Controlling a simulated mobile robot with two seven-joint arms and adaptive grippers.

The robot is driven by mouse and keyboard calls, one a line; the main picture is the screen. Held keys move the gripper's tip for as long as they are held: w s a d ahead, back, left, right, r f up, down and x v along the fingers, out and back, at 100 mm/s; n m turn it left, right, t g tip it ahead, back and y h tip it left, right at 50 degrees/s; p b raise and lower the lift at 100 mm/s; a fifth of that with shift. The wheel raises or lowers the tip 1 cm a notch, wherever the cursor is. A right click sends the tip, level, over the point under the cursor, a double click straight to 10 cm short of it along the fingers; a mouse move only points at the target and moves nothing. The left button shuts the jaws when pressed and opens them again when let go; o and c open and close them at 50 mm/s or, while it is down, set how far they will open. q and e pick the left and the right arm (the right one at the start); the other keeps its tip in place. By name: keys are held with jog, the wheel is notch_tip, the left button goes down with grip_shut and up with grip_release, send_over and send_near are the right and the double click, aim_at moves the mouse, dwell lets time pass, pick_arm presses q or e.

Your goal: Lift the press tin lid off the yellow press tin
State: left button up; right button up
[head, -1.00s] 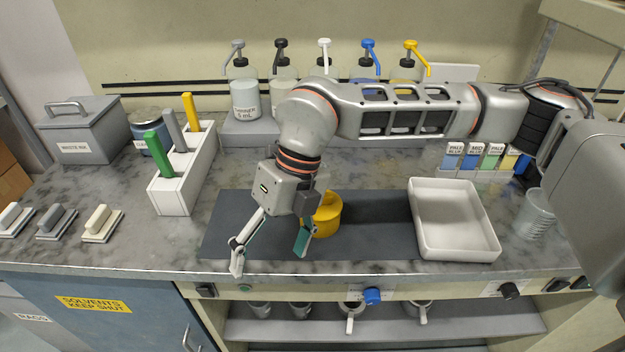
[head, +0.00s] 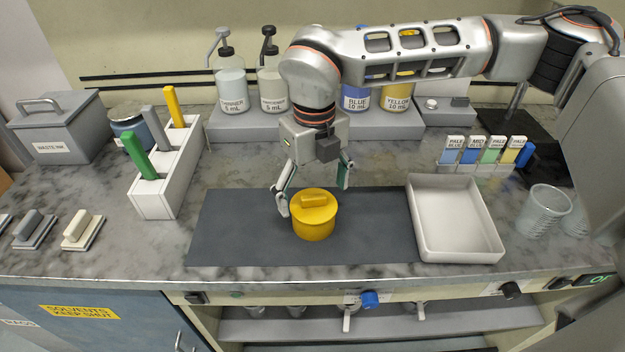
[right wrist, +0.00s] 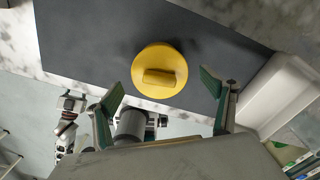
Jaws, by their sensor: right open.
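The yellow press tin (head: 313,226) stands upright on the dark grey mat. Its yellow lid (head: 302,213) sits on top, with a bar-shaped handle (head: 314,200) across it. In the right wrist view the lid (right wrist: 147,56) shows from above, with its handle (right wrist: 159,78) between the lines of the fingers. My right gripper (head: 315,190) is open and empty, just behind and above the tin, apart from the handle as far as I can see. Its two fingers also show in the right wrist view (right wrist: 165,100). My left gripper does not clearly show in the head view.
A white tray (head: 456,254) stands right of the dark mat (head: 235,228). A white rack (head: 150,204) with coloured handles stands to the left. Pump bottles (head: 231,88) line the back behind my arm. Clear cups (head: 545,208) stand at the far right. The mat left of the tin is free.

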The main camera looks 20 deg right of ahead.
aim_at(314, 204)
jog(key=shift+f, duration=2.65)
jog(key=shift+c, duration=0.3)
jog(key=c, duration=1.2)
jog(key=o, duration=1.3)
jog(key=shift+c, duration=0.2)
jog(key=shift+r, duration=0.1)
notch_tip(314, 204, up, 8)
jog(key=shift+f, duration=0.2)
